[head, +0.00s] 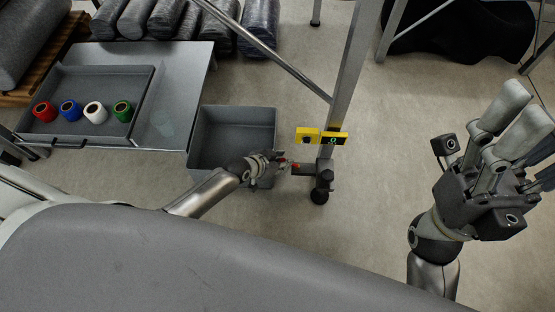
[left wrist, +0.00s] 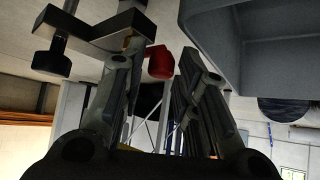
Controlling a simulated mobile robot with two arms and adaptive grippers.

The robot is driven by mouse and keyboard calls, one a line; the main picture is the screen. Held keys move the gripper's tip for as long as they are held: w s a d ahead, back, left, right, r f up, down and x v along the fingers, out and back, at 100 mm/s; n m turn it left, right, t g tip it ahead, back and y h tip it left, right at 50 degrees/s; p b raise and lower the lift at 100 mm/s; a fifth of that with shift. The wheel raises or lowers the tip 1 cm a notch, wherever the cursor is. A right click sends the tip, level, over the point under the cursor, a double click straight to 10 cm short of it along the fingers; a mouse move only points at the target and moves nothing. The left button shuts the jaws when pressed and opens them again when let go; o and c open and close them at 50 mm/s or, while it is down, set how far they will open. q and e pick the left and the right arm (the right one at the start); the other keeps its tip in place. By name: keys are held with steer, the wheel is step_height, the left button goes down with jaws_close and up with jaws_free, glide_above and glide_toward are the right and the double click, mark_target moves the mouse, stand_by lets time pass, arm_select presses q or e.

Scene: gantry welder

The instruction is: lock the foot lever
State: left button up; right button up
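The foot lever shows as a small red tip (head: 296,165) at the foot (head: 322,178) of the grey post, low over the floor. My left gripper (head: 279,164) is just left of it. In the left wrist view the red lever end (left wrist: 159,63) appears at the gap between the fingertips of my left gripper (left wrist: 160,70), which stand apart. I cannot tell whether either finger touches it. The dark foot bar (left wrist: 95,35) is beyond the left finger. My right gripper (head: 512,118) is raised at the right, far from the lever; its finger gap is unclear.
A grey bin (head: 232,120) stands on the floor beside my left arm. Yellow boxes (head: 307,136) sit on the post above the foot. A table (head: 185,75) holds a tray (head: 85,80) with several coloured rolls. Floor right of the post is clear.

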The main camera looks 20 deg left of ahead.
arm_select(q)
steer(key=v, duration=1.2)
stand_by(0.4)
